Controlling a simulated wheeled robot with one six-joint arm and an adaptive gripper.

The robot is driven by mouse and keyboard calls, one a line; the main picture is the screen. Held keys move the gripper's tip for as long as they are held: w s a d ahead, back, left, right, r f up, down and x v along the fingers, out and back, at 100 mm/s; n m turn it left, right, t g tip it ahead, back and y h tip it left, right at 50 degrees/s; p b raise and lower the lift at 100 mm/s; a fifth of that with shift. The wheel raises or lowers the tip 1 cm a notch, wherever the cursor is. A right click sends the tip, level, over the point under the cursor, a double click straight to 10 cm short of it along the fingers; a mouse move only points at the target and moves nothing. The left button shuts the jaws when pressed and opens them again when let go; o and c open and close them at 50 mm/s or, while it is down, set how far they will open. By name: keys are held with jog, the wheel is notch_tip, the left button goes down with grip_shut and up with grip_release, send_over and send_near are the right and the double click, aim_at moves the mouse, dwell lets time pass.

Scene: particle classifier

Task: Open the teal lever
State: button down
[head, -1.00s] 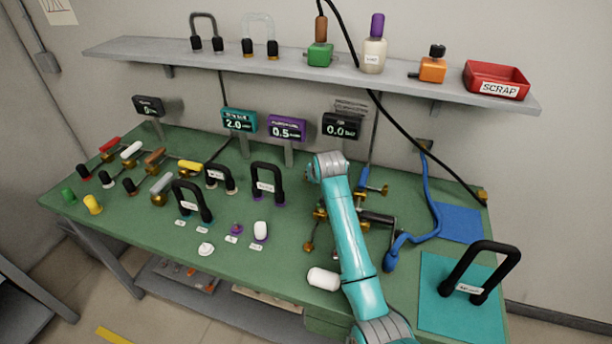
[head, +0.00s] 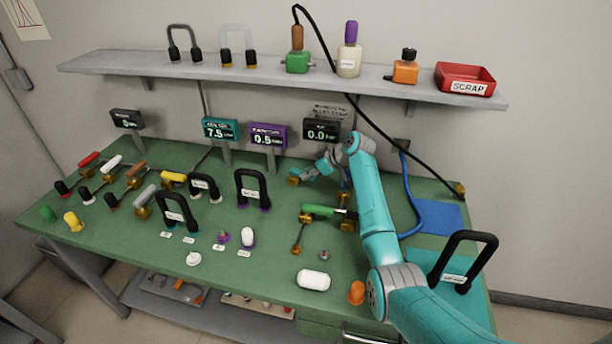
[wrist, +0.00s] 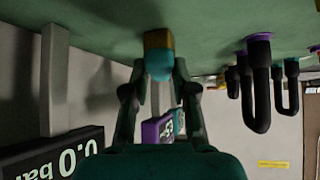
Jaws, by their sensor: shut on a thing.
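The teal lever (wrist: 160,66) shows in the wrist view as a rounded teal end by a brass block (wrist: 158,40). My gripper (wrist: 160,82) has its two fingers closed around that teal end. In the head view my gripper (head: 318,168) is low at the back of the green bench, beside a brass fitting (head: 294,181). There my gripper and wrist hide most of the lever, so its angle is unclear. The teal display (head: 220,129) reads about 7.5.
A green-handled brass valve (head: 320,210) stands in front of my gripper. The purple display (head: 269,135) and a black display (head: 321,129) stand close behind. Black handles (head: 252,188) stand to the left. A white capsule (head: 313,280) lies near the front edge. A shelf (head: 280,78) overhangs the back.

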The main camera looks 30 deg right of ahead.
jog(key=shift+w+d+n+g+y, duration=0.3)
jog(key=shift+n+y, duration=0.25)
jog(key=shift+n, duration=0.25)
jog(key=shift+w+d+n+g+y, duration=0.2)
jog(key=shift+d+n+g+y, duration=0.3)
jog(key=shift+n, duration=0.3)
jog(key=c, duration=0.9)
grip_release()
jog(key=v, duration=1.2)
jog(key=shift+f, duration=0.1)
